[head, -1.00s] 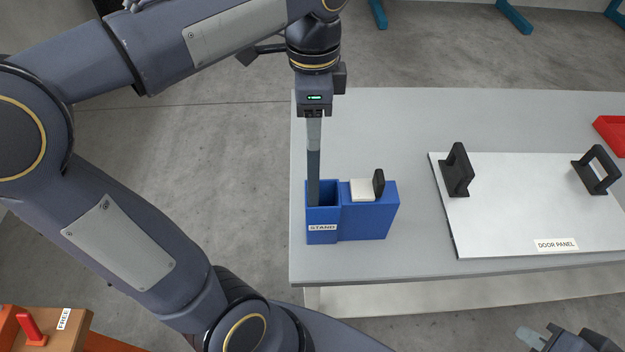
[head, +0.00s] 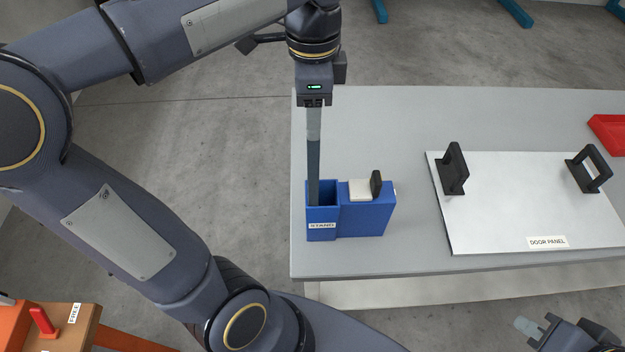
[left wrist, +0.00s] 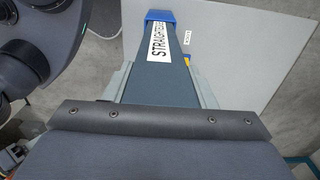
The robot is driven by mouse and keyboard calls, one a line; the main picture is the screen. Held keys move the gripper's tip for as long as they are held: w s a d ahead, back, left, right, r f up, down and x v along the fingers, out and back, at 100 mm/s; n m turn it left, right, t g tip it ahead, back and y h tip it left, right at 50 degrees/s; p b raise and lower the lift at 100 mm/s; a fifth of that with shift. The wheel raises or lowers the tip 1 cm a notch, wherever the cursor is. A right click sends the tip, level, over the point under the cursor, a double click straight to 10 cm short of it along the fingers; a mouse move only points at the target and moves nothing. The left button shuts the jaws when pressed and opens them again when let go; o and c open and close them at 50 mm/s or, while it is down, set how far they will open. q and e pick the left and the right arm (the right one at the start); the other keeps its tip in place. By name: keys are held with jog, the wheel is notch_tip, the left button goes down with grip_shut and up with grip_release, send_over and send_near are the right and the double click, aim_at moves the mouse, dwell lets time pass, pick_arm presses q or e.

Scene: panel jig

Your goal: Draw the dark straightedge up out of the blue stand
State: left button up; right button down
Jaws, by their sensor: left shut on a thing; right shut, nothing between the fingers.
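The dark straightedge (head: 313,165) stands upright, its lower end inside the left compartment of the blue stand (head: 366,219). My left gripper (head: 314,110) is above the stand, pointing down and shut on the top of the straightedge. In the left wrist view the straightedge (left wrist: 164,77) runs away from the fingers, with a white label on its face, toward the blue stand (left wrist: 160,15). Its tip is hidden by the stand's walls. My right gripper (head: 533,331) shows at the bottom right, shut and empty, away from the table.
The stand sits near the left end of the grey table (head: 400,120). A white block and a black piece (head: 376,184) sit in its right part. A white door panel (head: 520,210) with two black handles lies to the right. A red tray (head: 608,135) is at the right edge.

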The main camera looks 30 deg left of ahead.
pick_arm(q)
jog(key=shift+r+p, duration=0.3)
jog(key=shift+r, duration=0.4)
jog(key=shift+r+p, duration=2.15)
jog(key=shift+p, duration=0.05)
jog(key=shift+r+p, duration=0.6)
jog(key=shift+r, duration=1.6)
